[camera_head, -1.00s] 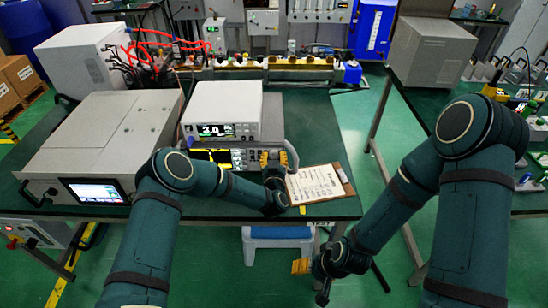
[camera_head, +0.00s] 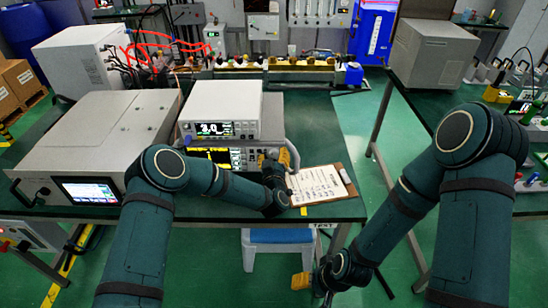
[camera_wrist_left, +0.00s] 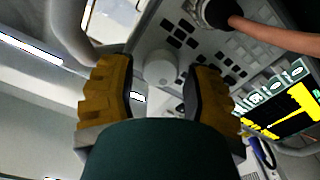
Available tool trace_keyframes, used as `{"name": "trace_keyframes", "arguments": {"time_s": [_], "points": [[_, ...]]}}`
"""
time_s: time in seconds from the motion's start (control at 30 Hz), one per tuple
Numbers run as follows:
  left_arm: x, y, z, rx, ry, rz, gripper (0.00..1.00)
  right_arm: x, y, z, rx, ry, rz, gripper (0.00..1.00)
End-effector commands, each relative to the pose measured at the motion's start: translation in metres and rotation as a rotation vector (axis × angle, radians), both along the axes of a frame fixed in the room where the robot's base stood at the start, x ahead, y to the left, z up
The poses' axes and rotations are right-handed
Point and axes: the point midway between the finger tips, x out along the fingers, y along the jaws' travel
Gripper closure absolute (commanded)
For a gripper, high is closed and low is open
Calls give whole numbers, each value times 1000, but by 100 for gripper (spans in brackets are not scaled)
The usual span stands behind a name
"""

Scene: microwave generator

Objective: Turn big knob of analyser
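The analyser (camera_head: 236,158) is the lower unit of a stack on the table, with a yellow-lit screen (camera_head: 208,152) on its front. In the left wrist view, its light grey big knob (camera_wrist_left: 160,69) stands out from the button panel. My left gripper (camera_head: 273,160) is at the right part of the analyser front. In the wrist view its yellow fingers (camera_wrist_left: 157,92) are apart, with the knob between them in the picture; I see no contact. The gripper hides the knob in the head view. My right gripper (camera_head: 312,283) hangs low by the table front, its fingers partly hidden.
A white instrument (camera_head: 222,108) sits on top of the analyser. A clipboard (camera_head: 322,184) lies close to the right of my left gripper. A large grey box (camera_head: 100,140) with a screen stands at left. A cable (camera_wrist_left: 275,37) plugs into the panel near the knob.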

Motion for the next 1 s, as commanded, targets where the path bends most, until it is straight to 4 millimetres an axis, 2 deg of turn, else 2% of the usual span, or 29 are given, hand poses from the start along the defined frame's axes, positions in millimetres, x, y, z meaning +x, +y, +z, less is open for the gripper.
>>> {"name": "trace_keyframes", "arguments": {"time_s": [0.33,0.47,0.57,0.8,1.0], "points": [[-1,0,-1,1,0,-1,34,0,0,0,0,0,0,34],[-9,-1,-1,1,3,-3,34,0,0,0,0,0,0,34],[-22,-1,-1,2,3,-3,34,0,0,0,0,0,0,34],[-71,-1,-1,2,3,-5,34,0,0,0,0,0,0,34],[-104,-1,-1,1,2,-2,34,0,0,0,0,0,0,34]]}}
